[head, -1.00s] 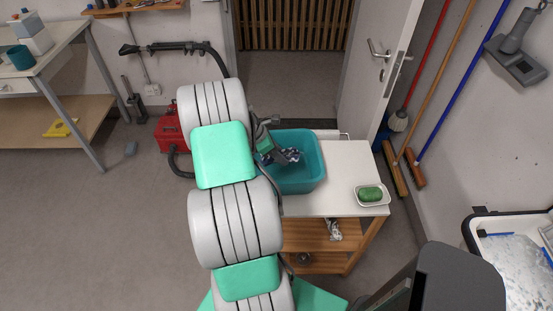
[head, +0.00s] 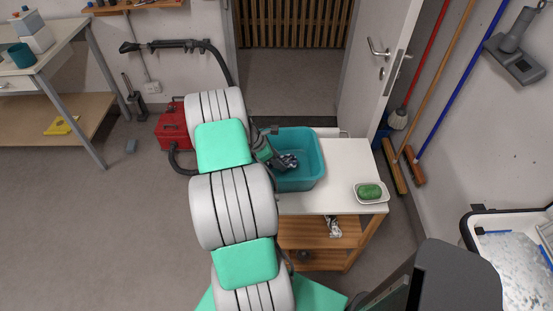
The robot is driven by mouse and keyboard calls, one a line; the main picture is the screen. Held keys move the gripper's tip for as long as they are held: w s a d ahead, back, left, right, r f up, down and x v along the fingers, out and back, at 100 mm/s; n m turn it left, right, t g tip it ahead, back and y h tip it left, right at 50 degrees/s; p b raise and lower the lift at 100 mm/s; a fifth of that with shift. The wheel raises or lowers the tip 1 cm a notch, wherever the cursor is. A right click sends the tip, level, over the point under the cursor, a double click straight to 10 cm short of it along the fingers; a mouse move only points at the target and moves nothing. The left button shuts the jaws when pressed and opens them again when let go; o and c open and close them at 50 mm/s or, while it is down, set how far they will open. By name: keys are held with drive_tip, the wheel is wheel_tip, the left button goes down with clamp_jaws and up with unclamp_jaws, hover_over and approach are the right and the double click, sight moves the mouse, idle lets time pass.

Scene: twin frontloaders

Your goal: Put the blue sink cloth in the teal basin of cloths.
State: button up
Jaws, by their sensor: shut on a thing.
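The teal basin (head: 309,179) stands on the white top of a small wooden cart. My gripper (head: 270,156) is over the left part of the basin, its fingers mostly hidden by my arm and too small to make out clearly. A dark blue, white-patterned cloth (head: 287,162) is at the fingertips, inside the basin's outline, and my gripper appears shut on it. I cannot tell whether it touches the basin floor or separate it from other cloths there.
A green block (head: 369,192) lies in a white dish on the cart's right front corner. The cart top (head: 338,165) is otherwise clear. A crumpled cloth (head: 333,226) is on the shelf below.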

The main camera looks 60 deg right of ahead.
drive_tip(key=o, duration=1.3)
drive_tip(key=shift+f, duration=0.1)
drive_tip(key=shift+o, duration=0.2)
drive_tip(key=shift+d, duration=0.1)
